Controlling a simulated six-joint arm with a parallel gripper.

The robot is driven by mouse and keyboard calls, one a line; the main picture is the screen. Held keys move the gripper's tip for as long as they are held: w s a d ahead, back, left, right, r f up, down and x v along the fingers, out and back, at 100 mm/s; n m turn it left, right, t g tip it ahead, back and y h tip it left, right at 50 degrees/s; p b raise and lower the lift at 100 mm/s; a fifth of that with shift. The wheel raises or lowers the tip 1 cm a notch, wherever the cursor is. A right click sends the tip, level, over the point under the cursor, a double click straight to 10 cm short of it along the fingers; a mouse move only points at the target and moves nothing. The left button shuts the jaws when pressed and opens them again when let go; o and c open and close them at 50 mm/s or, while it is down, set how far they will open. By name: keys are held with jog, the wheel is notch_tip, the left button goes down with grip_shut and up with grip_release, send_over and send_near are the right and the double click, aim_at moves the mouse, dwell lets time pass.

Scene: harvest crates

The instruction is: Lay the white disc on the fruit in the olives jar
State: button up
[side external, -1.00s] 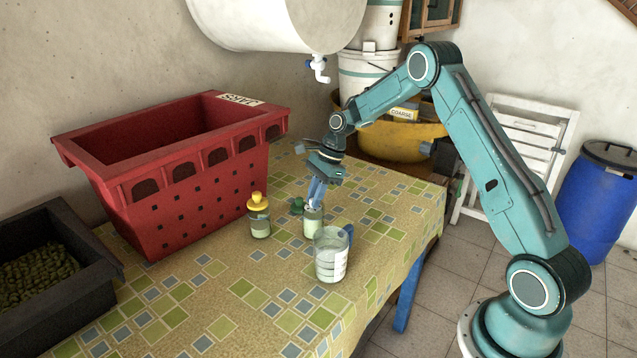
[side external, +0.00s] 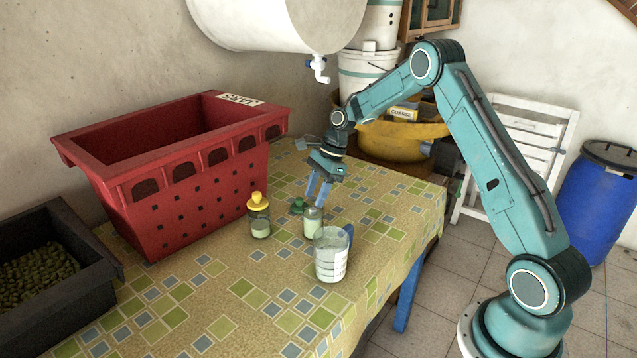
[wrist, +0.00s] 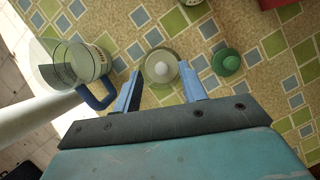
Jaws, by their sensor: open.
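The open jar (side external: 313,223) with pale greenish contents stands on the table, and its round mouth shows in the wrist view (wrist: 163,53). The white disc, with a small round knob (wrist: 162,70), lies within the mouth's outline in the wrist view. I cannot tell how deep it sits or whether it lies flat on the fruit. My gripper (side external: 315,200) is open just above the jar, with its blue fingers (wrist: 162,80) apart on either side of the knob and nothing between them. The fingers partly hide the jar's rim in the side view.
A green lid (side external: 297,206) lies beside the jar. A yellow-topped jar (side external: 259,216) stands to the left, near the red crate (side external: 190,195). A measuring jug (side external: 331,259) with a blue handle stands close in front.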

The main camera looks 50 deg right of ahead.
jog(key=v, duration=1.3)
dwell(0.4)
jog(key=s+a+r+n+t+h, duration=0.2)
jog(key=s+a+r+n, duration=1)
jog(key=a, duration=0.3)
jog(key=s+a+f+n+t+h, duration=0.1)
jog(key=s+n, duration=0.4)
jog(key=s, duration=0.5)
jog(key=s+a+f+n+t+h, duration=0.1)
jog(key=s+n, duration=0.4)
jog(key=s, duration=0.5)
jog(key=shift+a+f+n, duration=0.3)
jog(key=shift+a+f, duration=0.05)
jog(key=shift+a, duration=0.5)
